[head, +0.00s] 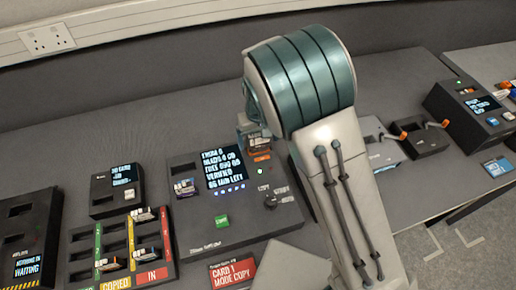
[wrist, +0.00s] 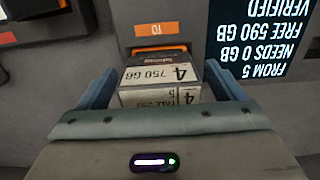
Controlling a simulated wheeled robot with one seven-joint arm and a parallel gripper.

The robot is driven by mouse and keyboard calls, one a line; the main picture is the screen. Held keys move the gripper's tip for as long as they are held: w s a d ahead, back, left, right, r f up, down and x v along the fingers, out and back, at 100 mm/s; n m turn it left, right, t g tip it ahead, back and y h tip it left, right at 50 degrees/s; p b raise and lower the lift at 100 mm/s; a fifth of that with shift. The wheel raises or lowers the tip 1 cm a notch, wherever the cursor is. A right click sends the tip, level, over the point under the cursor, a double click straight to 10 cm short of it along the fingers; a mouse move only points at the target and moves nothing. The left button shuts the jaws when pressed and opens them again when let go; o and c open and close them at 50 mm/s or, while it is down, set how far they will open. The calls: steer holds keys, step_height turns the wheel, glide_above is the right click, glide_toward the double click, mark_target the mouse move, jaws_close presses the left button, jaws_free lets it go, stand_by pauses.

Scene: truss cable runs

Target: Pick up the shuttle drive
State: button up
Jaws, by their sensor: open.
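The shuttle drive (wrist: 158,76) is a block with white labels reading 4, 750 GB and "FREE 590"-like text, partly cut off. It stands in an orange-edged slot marked TO on a dark console. In the head view the drive (head: 256,138) shows just left of my arm. My gripper (wrist: 160,88) is open, with one blue finger on each side of the drive. I cannot tell whether either finger touches it. In the head view my arm hides most of the gripper.
The console (head: 205,239) has a lit screen (head: 223,168), a green button and another card in its left slot. A dark box (head: 420,139) with orange levers stands right of my arm.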

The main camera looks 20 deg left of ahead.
steer(key=shift+f, duration=0.5)
steer(key=shift+r, duration=0.1)
steer(key=c, duration=1.3)
